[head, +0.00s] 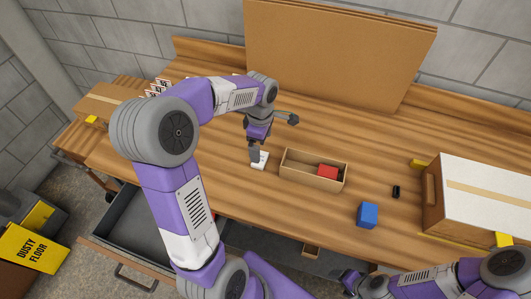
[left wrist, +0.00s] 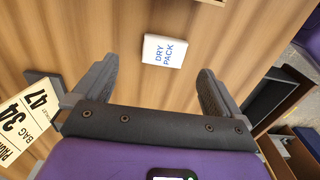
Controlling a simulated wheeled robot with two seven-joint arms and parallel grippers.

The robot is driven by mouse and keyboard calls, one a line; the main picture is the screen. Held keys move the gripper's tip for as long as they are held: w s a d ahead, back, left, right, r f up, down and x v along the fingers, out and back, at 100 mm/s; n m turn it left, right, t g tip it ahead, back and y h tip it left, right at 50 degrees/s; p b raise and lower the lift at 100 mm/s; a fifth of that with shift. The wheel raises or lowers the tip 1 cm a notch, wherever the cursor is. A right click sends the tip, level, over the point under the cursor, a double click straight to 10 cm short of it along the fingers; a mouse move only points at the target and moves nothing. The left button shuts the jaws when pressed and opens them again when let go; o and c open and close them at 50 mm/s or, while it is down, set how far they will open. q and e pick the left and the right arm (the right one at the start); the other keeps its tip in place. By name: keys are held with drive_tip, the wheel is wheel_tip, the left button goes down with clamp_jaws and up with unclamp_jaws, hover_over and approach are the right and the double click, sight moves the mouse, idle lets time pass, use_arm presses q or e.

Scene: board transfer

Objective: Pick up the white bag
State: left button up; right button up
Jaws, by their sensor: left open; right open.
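The white bag (left wrist: 163,51) lies flat on the wooden workbench, printed "DRY PACK" in blue. In the left wrist view it is ahead of and between the two fingers of my left gripper (left wrist: 157,70), which is open and empty. In the head view the bag (head: 261,160) lies left of a small cardboard tray, and my left gripper (head: 255,155) points down over it, partly covering it. My right gripper (head: 352,281) is at the bottom edge in the head view, partly visible, away from the bag.
The open cardboard tray (head: 312,172) holds a red block (head: 327,172). A blue block (head: 367,215), a small black item (head: 396,192) and a large box (head: 480,200) are to the right. A brown board (head: 340,50) stands behind. An open drawer (head: 128,228) is below the bench at left.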

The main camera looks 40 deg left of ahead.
sight(264, 155)
use_arm(q)
drive_tip(key=f, duration=0.1)
drive_tip(key=f+b, duration=0.1)
drive_tip(key=f, duration=0.3)
drive_tip(key=shift+s+b, duration=0.3)
drive_tip(key=shift+s, duration=0.1)
drive_tip(key=shift+f, duration=0.6)
drive_tip(key=shift+w+r, duration=0.1)
drive_tip(key=c, duration=1.1)
